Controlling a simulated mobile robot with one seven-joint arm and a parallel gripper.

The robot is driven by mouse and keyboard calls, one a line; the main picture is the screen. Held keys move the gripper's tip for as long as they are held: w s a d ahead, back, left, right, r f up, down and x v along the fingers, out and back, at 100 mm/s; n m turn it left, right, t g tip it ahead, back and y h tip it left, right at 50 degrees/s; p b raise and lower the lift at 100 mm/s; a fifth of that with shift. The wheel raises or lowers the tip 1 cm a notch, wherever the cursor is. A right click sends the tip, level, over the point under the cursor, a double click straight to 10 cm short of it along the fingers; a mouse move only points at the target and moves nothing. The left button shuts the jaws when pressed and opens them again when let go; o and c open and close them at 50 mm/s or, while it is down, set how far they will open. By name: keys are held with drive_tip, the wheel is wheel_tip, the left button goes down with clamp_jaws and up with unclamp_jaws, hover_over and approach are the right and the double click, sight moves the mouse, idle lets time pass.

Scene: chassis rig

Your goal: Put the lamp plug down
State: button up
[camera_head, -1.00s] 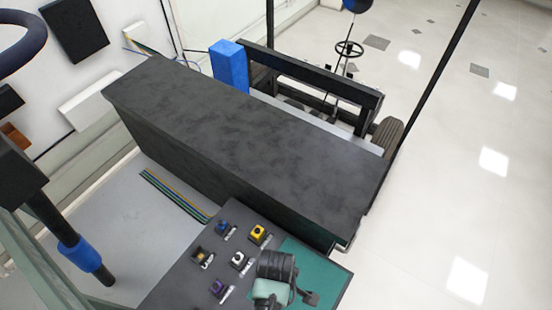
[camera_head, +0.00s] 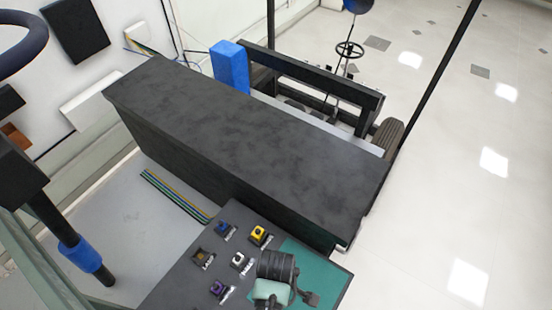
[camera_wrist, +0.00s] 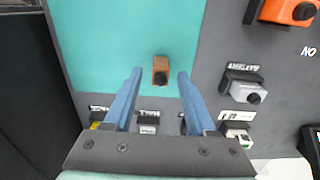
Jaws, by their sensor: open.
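A small orange-brown plug with a dark end, which I take to be the lamp plug (camera_wrist: 160,70), is over the teal mat (camera_wrist: 110,40) in the wrist view and appears to rest on it. My gripper (camera_wrist: 157,74) is open, with one blue finger on each side of the plug and a visible gap on both sides. In the head view my wrist hangs over the mat (camera_head: 310,262) and hides the plug. A brown socket block with a label that seems to read LAMP (camera_head: 203,258) sits on the dark panel.
Beside the mat stand a blue block (camera_head: 224,231), a yellow block (camera_head: 258,235), a white block (camera_head: 238,261) and a purple block (camera_head: 219,290). The wrist view shows an orange block (camera_wrist: 290,10) and a grey block labelled BATTERY (camera_wrist: 243,88). A long black box (camera_head: 240,150) lies behind the panel.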

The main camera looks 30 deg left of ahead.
wheel_tip(320, 180, up, 12)
drive_tip(key=w+a+r+m+t+y, duration=0.15)
drive_tip(key=w+r+m+t, duration=0.5)
drive_tip(key=w+r, duration=1)
drive_tip(key=w+d+r+m+t, duration=0.1)
drive_tip(key=w+d+r+t, duration=0.2)
drive_tip(key=r, duration=0.5)
drive_tip(key=w+r+m+t, duration=0.2)
drive_tip(key=w+r+t, duration=0.25)
drive_tip(key=r, duration=0.35)
drive_tip(key=s+d+r+m+t, duration=0.1)
drive_tip(key=d+r+t, duration=0.15)
drive_tip(key=r, duration=0.55)
drive_tip(key=s+d+r+m+t, duration=0.1)
drive_tip(key=r+m+t, duration=0.15)
drive_tip(key=r, duration=0.45)
drive_tip(key=s+d+r+m+t, duration=0.2)
drive_tip(key=s+r+t, duration=0.2)
drive_tip(key=r, duration=0.6)
drive_tip(key=s+d+r+m+t+h, duration=0.1)
drive_tip(key=s+d+r+m+t, duration=0.1)
drive_tip(key=s+r, duration=0.5)
wheel_tip(320, 180, up, 3)
drive_tip(key=shift+d+f+t, duration=0.15)
drive_tip(key=shift+d+t, duration=0.45)
drive_tip(key=shift+t, duration=0.6)
drive_tip(key=shift+s+h, duration=0.1)
drive_tip(key=shift+h, duration=0.15)
